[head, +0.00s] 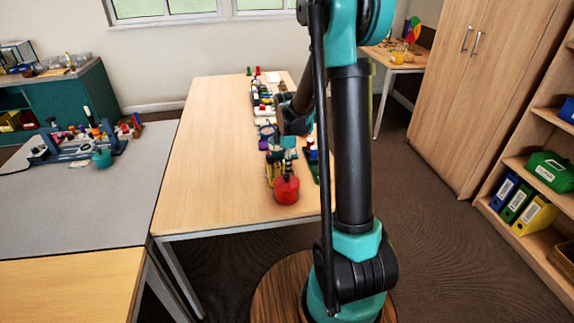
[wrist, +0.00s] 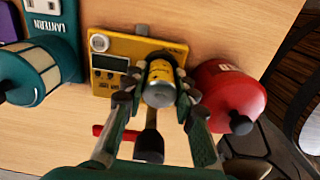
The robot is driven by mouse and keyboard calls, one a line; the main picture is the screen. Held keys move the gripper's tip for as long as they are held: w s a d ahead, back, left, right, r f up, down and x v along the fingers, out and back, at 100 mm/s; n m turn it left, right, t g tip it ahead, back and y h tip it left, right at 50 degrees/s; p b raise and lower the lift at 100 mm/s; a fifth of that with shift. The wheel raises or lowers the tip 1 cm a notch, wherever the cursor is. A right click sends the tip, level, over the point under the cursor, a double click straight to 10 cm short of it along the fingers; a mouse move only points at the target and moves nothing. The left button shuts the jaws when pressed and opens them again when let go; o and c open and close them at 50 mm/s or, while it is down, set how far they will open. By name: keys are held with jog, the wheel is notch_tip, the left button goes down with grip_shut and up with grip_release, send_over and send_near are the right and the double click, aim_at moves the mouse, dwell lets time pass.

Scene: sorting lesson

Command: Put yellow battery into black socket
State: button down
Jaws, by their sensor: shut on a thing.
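The yellow battery (wrist: 160,75) is held between the two fingers of my gripper (wrist: 157,98) in the wrist view, its round metal end toward the camera. The gripper is shut on it, over a yellow device with a small screen (wrist: 108,62). I cannot tell whether the battery touches that device. In the head view my gripper (head: 287,143) is low over the wooden table's near right part, and the battery cannot be made out. I cannot pick out the black socket with certainty in either view.
A red rounded container (wrist: 225,90) stands close right of the gripper. A teal lantern (wrist: 30,72) and a teal block marked LANTERN (wrist: 52,30) are at left. A dark-ended piece with a red bar (wrist: 118,133) lies below. The wooden table's left side (head: 205,150) is clear.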

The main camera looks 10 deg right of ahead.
jog(key=shift+f, duration=0.2)
jog(key=c, duration=1.5)
grip_release()
jog(key=shift+r, duration=0.15)
jog(key=shift+r, duration=5.4)
jog(key=shift+r, duration=0.1)
jog(key=shift+r, duration=2.9)
